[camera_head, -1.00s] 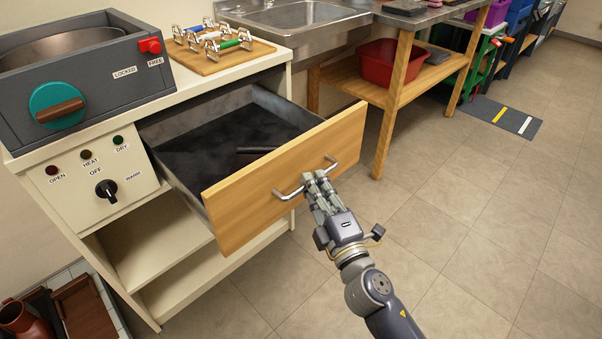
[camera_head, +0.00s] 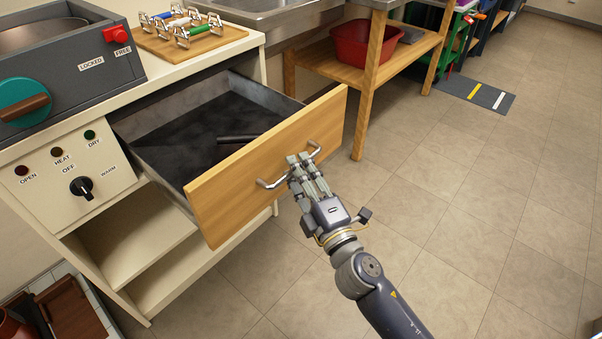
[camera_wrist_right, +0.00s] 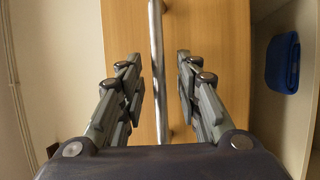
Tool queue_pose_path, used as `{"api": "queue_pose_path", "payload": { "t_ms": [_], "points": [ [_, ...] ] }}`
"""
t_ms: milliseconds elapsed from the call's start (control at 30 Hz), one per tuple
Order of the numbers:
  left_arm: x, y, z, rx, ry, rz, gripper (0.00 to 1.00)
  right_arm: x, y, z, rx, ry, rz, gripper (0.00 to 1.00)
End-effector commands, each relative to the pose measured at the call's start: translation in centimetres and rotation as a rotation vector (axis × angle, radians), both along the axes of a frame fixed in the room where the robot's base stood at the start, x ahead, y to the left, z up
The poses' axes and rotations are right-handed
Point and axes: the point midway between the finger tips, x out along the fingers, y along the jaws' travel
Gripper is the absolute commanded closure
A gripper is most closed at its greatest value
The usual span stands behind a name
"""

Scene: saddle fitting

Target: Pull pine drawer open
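The pine drawer (camera_head: 265,165) is pulled well out of the cream cabinet, its dark grey interior showing. A metal bar handle (camera_head: 272,184) is fixed to its pine front. My right gripper (camera_head: 298,160) is at this handle, reaching in from the lower right. In the right wrist view the handle bar (camera_wrist_right: 156,70) runs between the two spread finger sets of my right gripper (camera_wrist_right: 158,80), with visible gaps on both sides. The gripper looks open around the bar. My left gripper is not in view.
A dark rod-like item (camera_head: 238,139) lies in the drawer. A grey unit with a teal knob (camera_head: 22,100) and a wooden board with clamps (camera_head: 190,38) stand on the counter. A red tub (camera_head: 362,40) sits on a wooden shelf. The tiled floor (camera_head: 460,220) right of the drawer is clear.

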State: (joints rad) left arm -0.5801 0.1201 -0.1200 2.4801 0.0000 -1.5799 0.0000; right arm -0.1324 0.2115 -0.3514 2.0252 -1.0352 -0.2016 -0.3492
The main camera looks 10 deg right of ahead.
Motion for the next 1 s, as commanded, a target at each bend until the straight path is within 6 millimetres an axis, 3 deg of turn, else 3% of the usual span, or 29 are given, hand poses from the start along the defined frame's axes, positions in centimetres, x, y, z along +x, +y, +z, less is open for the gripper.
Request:
{"api": "queue_pose_path", "payload": {
  "t_ms": [267,1000],
  "points": [
    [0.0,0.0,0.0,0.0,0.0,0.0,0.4,-1.6,-0.3,-0.4,0.004,0.003,0.0,0.69],
    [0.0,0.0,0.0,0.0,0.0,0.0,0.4,-10.7,-2.5,-2.0,0.002,0.003,-0.001,0.69]
  ]
}}
